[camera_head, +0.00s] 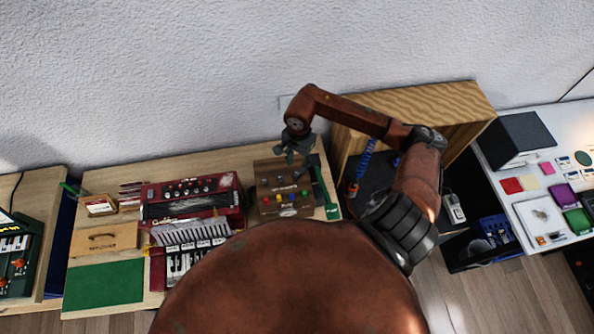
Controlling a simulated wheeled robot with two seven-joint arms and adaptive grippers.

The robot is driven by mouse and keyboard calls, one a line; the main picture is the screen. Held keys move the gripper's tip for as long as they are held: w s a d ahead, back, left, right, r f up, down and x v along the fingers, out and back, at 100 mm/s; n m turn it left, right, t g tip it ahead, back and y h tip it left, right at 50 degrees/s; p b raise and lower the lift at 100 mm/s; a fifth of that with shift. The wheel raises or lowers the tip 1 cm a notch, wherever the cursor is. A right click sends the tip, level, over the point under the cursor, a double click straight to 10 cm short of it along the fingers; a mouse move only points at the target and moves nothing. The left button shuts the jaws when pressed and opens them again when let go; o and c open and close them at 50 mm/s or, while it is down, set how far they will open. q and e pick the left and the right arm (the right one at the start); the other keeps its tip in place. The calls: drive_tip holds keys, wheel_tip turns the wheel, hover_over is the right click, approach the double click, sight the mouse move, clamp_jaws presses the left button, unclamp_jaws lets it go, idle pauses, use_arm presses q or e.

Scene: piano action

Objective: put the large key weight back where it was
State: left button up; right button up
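My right gripper (298,155) is dark and small in the head view. It hangs above the back edge of a brown wooden block (262,205) on the workbench. I cannot tell whether its fingers are open or shut, or whether they hold anything. The block carries small dark round pieces in its upper part and several coloured pieces in a row near its front. I cannot make out which piece, if any, is the large key weight. My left gripper is out of view.
A red piano action model (190,198) with white keys stands left of the block. A green bar (325,188) lies right of it. A green mat (104,285) and a wooden box lid (104,239) lie left. A wood-grained cabinet (430,105) stands right.

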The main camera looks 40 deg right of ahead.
sight(298, 172)
wheel_tip(298, 172, up, 6)
drive_tip(key=b, duration=0.1)
drive_tip(key=shift+d, duration=0.1)
idle(0.5)
